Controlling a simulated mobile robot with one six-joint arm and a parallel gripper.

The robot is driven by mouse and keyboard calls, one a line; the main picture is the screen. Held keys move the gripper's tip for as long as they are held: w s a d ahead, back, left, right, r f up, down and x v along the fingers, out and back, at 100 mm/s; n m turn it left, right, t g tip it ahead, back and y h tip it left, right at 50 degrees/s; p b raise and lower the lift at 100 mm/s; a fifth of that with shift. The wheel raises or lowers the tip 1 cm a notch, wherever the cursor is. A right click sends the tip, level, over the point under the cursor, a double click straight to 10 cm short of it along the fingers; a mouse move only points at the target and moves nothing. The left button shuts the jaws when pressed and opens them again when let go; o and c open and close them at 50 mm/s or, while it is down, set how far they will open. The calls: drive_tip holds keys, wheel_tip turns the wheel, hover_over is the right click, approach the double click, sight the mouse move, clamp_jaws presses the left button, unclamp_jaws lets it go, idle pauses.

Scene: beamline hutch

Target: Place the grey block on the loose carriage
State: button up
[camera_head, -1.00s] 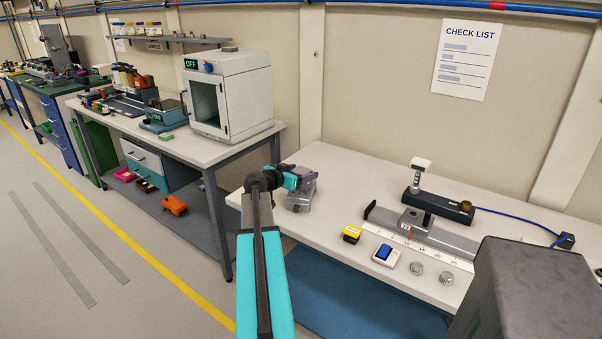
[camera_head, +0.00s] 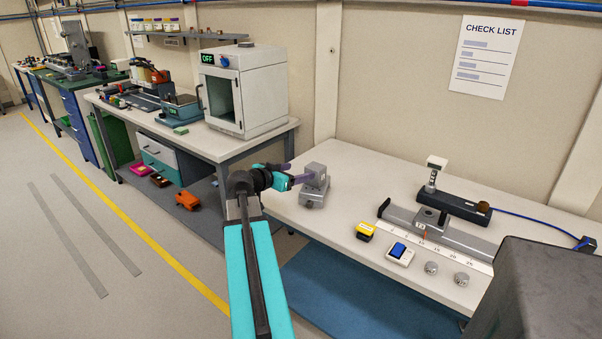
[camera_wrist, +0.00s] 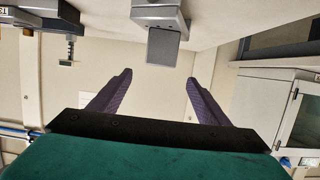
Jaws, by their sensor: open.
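The grey block (camera_head: 314,174) stands upright on a small grey base (camera_head: 312,199) near the left end of the right-hand table. It also shows in the wrist view (camera_wrist: 162,47), where the picture is upside down, beyond the fingertips and roughly between their lines. My gripper (camera_head: 298,178) is open and empty, its purple fingers pointing at the block from the left. In the wrist view, my gripper (camera_wrist: 158,77) has a clear gap between its fingers. A grey carriage (camera_head: 431,217) sits on the scaled rail (camera_head: 462,240); whether it is the loose one I cannot tell.
A black bar (camera_head: 458,207) with a white-topped post stands behind the rail. A yellow-black box (camera_head: 365,231), a blue switch (camera_head: 399,251) and two silver knobs (camera_head: 431,268) lie in front. The white cabinet (camera_head: 243,92) stands on the left bench. The table between block and rail is clear.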

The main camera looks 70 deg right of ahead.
drive_tip(key=shift+w+a+r, duration=0.1)
drive_tip(key=shift+a, duration=0.1)
idle(0.6)
